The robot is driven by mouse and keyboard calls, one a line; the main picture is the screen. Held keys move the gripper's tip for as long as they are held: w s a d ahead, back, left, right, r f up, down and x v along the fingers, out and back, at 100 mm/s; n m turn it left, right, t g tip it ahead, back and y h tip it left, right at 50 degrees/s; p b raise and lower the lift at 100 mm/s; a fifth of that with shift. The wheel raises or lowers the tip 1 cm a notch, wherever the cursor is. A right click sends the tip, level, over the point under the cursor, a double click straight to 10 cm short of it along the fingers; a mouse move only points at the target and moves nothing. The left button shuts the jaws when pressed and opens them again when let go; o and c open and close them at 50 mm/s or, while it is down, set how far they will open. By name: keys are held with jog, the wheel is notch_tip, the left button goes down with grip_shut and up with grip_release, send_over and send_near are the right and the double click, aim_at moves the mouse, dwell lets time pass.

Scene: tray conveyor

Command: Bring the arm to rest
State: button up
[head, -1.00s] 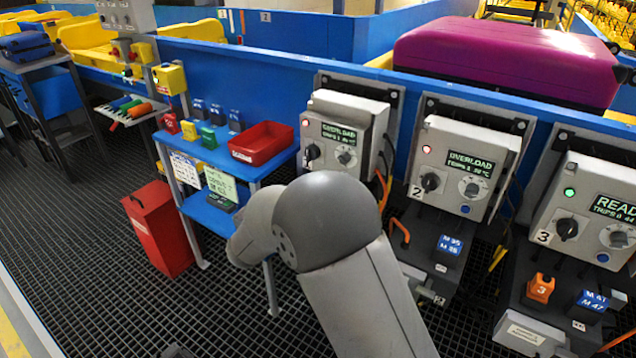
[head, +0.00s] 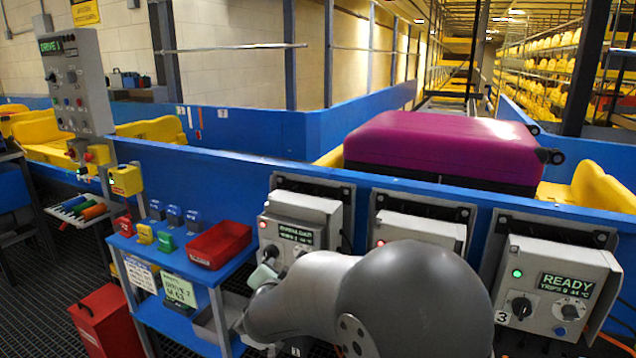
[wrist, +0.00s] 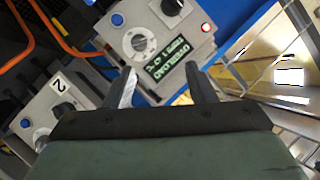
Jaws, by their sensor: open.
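My gripper (wrist: 160,75) is open and empty in the wrist view, its two dark fingers apart over its green-grey body. Beyond the fingers is a grey control box (wrist: 155,40) with an OVERLOAD display, seen upside down; I cannot tell whether the fingers touch it. In the head view my grey arm covers the bottom middle, and its far end is in front of the left control box (head: 300,222). The fingers cannot be made out there. The arm partly hides the middle box (head: 420,228).
The right control box (head: 555,285) reads READY with a green light. A blue stand (head: 190,265) holds a red bin (head: 217,244) and coloured padlocks. A red container (head: 107,322) stands below left. A purple suitcase (head: 440,145) lies behind the blue conveyor wall (head: 250,170).

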jog(key=s+d+r+n+g+p, duration=0.1)
jog(key=s+d+n+g+p, duration=0.1)
jog(key=s+d+g, duration=0.2)
jog(key=s+d+r+n+g+p, duration=0.1)
jog(key=s+d+n+g+p, duration=0.2)
jog(key=s+d, duration=0.8)
jog(key=s+d+r+n+g+p, duration=0.2)
jog(key=s+d+g, duration=0.5)
jog(key=s, duration=1.2)
jog(key=shift+s+d+n+p, duration=0.25)
jog(key=shift+d+n+p, duration=0.35)
jog(key=shift+d, duration=0.05)
